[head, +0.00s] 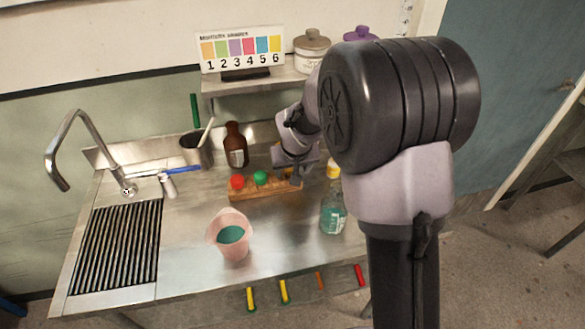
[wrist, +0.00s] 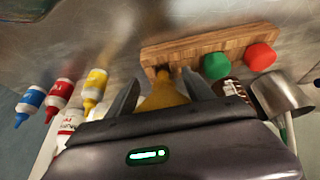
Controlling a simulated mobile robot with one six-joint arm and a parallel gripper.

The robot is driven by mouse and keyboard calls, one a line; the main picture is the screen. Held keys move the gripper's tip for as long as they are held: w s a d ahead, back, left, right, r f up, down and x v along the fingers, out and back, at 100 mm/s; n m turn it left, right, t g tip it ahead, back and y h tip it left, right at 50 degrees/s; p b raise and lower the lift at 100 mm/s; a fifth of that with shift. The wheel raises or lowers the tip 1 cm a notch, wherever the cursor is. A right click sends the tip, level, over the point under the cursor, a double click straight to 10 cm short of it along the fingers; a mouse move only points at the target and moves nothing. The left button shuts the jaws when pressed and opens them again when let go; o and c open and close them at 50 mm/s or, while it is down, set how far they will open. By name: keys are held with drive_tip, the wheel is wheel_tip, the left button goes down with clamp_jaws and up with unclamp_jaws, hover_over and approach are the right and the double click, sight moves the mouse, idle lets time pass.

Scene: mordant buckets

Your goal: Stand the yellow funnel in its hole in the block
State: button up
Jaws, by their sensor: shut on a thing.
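The yellow funnel (wrist: 165,95) is between the two fingers of my gripper (wrist: 163,92) in the wrist view. The gripper is shut on it. The funnel's narrow end points at the left end of the wooden block (wrist: 205,43); I cannot tell whether it is inside a hole. In the head view, the block (head: 262,192) lies on the steel counter, and my gripper (head: 297,180) is at its right end, hiding most of the funnel. A red piece (head: 237,182) and a green piece (head: 261,178) stand in the block.
A brown bottle (head: 235,146) stands behind the block. A pink beaker (head: 231,236) of green liquid is in front, and a glass bottle (head: 333,215) is at right. In the wrist view, blue, red and yellow squeeze bottles (wrist: 95,88) are at left. A metal cup (wrist: 281,94) is at right.

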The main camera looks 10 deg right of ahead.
drive_tip(key=shift+f+b, duration=0.65)
drive_tip(key=shift+f, duration=0.15)
drive_tip(key=o, duration=1.5)
drive_tip(key=shift+o, duration=0.2)
drive_tip(key=d+p+v, duration=0.1)
drive_tip(key=p+v, duration=0.4)
drive_tip(key=v, duration=1.2)
drive_tip(key=shift+a+r+p, duration=0.25)
drive_tip(key=shift+a+p, duration=0.05)
drive_tip(key=shift+a, duration=0.1)
drive_tip(key=shift+s, duration=0.2)
drive_tip(key=s+a+r+m+y+b, duration=0.1)
drive_tip(key=s+m, duration=0.1)
drive_tip(key=s, duration=1)
drive_tip(key=s+a+r+m+y+b, duration=0.1)
drive_tip(key=s+a+m+b, duration=0.1)
drive_tip(key=s, duration=1)
drive_tip(key=shift+a+r+t+y+b, duration=0.2)
drive_tip(key=shift+r+t+y+b, duration=0.1)
drive_tip(key=shift+t, duration=0.1)
